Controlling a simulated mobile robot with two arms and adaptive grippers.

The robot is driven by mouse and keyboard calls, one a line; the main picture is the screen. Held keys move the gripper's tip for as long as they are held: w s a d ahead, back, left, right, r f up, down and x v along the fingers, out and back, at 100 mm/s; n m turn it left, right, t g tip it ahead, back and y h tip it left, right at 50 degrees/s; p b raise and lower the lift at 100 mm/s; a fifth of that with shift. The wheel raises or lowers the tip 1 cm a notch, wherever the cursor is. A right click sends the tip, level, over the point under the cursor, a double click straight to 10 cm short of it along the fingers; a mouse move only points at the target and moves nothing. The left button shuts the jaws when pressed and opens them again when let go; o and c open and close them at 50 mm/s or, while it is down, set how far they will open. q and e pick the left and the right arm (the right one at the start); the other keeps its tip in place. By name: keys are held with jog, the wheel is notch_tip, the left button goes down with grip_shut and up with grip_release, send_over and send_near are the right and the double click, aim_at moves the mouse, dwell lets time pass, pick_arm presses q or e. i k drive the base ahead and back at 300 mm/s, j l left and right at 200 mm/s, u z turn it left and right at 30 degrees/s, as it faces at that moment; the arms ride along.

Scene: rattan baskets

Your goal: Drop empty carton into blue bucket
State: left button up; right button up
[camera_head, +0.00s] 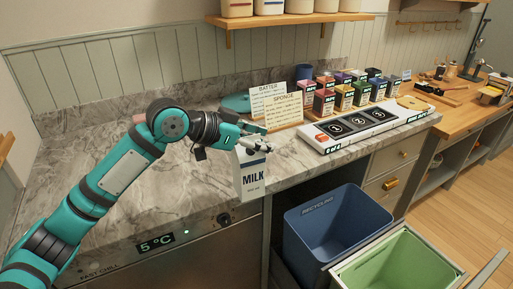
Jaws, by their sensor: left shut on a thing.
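The white carton (252,182) reads "MILK" and is upright at the front edge of the marble counter. My left gripper (254,142) is shut on the top of the carton, and its arm reaches in from the left. I cannot tell whether the carton's bottom touches anything. The blue bucket (318,237) is labelled "RECYCLING" and stands open in a pulled-out drawer, below the counter and to the right of the carton. The inside I can see looks empty. My right gripper is not in view.
A green bin (400,266) stands right of the blue bucket. A tray with black squares (362,127), several small coloured boxes (344,97) and recipe cards (276,103) are on the counter behind. The counter's left part (85,140) is clear.

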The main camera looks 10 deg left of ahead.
aim_at(328, 252)
jog(key=i+l+z, duration=0.15)
jog(key=z, duration=0.2)
jog(key=i+l+z, duration=0.15)
jog(key=z, duration=0.25)
